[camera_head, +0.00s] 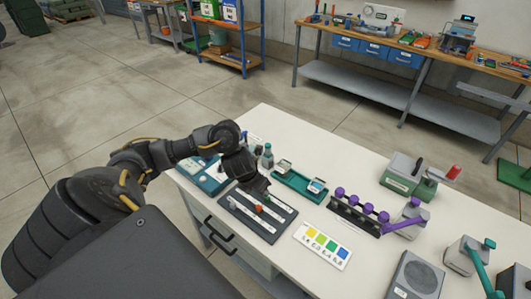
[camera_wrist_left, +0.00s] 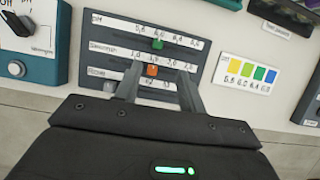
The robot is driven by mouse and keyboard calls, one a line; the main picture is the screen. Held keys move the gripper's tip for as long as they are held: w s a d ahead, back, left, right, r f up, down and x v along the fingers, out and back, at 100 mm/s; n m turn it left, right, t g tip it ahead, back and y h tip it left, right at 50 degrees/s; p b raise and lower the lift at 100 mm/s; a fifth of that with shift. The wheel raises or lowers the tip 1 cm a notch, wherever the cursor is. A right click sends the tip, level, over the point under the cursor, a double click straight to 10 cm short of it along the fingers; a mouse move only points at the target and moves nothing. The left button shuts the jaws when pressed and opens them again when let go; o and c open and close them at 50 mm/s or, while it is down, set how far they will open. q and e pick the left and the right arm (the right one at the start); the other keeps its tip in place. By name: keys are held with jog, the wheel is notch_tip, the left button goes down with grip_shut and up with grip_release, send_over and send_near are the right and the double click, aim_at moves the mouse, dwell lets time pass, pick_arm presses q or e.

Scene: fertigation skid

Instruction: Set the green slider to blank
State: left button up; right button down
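The dark slider panel (camera_head: 270,231) lies on the white table and fills the middle of the left wrist view (camera_wrist_left: 195,48). Its top row, labelled pH, carries the green slider (camera_wrist_left: 157,44), which sits partway along its scale. The middle row carries an orange slider (camera_wrist_left: 151,70), and the bottom row has a pale slider (camera_wrist_left: 110,87) near its left end. My left gripper (camera_wrist_left: 159,69) is open above the panel, its fingertips either side of the orange slider in the picture; contact cannot be told. The green slider lies just beyond the fingertips. My right gripper is not in view.
A colour chart card (camera_head: 322,245) lies right of the panel. A blue-teal box with knobs (camera_head: 206,178) is at the left. A teal tray (camera_head: 299,187) and a purple-knobbed rack (camera_head: 357,212) stand behind and to the right.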

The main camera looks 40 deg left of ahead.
aim_at(266, 198)
pick_arm(q)
jog(key=b+x, duration=0.2)
jog(key=x, duration=0.7)
jog(key=shift+s+a, duration=0.1)
jog(key=shift+a, duration=0.1)
jog(key=shift+x, duration=0.9)
grip_shut()
jog(key=shift+a+b, duration=0.15)
jog(key=shift+b, duration=0.2)
